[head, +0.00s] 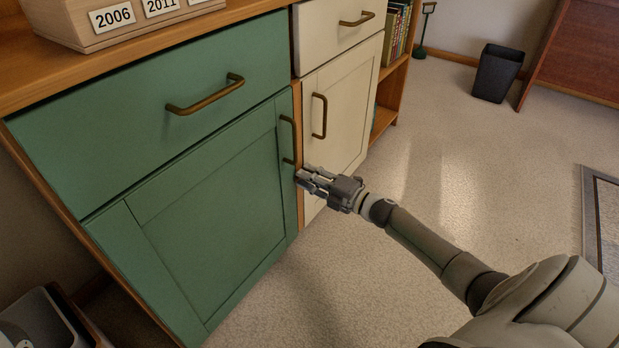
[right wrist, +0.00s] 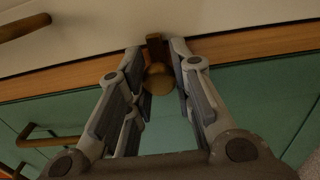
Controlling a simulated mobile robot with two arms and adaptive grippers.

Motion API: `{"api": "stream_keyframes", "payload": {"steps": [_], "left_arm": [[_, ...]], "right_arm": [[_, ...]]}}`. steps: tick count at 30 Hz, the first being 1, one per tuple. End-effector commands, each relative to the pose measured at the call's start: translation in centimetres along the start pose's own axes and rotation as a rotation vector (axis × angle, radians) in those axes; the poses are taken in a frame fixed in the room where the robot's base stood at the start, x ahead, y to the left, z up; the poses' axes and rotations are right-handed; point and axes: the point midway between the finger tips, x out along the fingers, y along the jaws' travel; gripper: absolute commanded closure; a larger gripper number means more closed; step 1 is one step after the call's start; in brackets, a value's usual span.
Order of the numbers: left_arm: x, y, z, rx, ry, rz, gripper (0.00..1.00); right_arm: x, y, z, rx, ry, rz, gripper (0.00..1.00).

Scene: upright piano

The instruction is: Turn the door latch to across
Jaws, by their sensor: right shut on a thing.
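The door latch (right wrist: 158,78) is a small brown piece with a rounded knob on the wooden strip between the green and cream fronts. In the right wrist view its narrow far part lies over the strip toward the cream side. My right gripper (head: 301,177) is shut on the latch, a finger on either side. In the head view the gripper hides the latch, beside the lower end of the handle of the green door (head: 210,220). The fingers hide part of the latch, so I cannot tell its exact angle. My left gripper is not in view.
The green door's handle (head: 285,140) is close to my right gripper. The cream door (head: 345,105) has its own handle (head: 319,115). Above are a green drawer (head: 150,130) and a cream drawer (head: 320,30). A dark bin (head: 497,73) stands far right; the carpet between is free.

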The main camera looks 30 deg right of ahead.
Motion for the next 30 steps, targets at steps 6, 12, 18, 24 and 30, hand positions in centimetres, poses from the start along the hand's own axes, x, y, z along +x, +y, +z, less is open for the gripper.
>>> {"api": "stream_keyframes", "payload": {"steps": [6,12,18,24,30], "left_arm": [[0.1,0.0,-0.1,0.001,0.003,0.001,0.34],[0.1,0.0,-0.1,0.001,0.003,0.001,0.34],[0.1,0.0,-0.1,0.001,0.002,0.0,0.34],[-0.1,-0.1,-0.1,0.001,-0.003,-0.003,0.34],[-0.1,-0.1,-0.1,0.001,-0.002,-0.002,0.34]], "right_arm": [[0.0,-0.2,-0.2,0.0,0.005,-0.003,1.0],[0.0,-0.2,-0.2,0.0,0.004,-0.003,0.63],[0.0,-0.1,-0.1,0.0,0.002,-0.001,0.56],[-0.2,-0.1,-0.1,0.0,0.001,-0.002,0.56],[-2.3,-0.2,0.0,0.001,0.001,-0.004,0.56]]}}
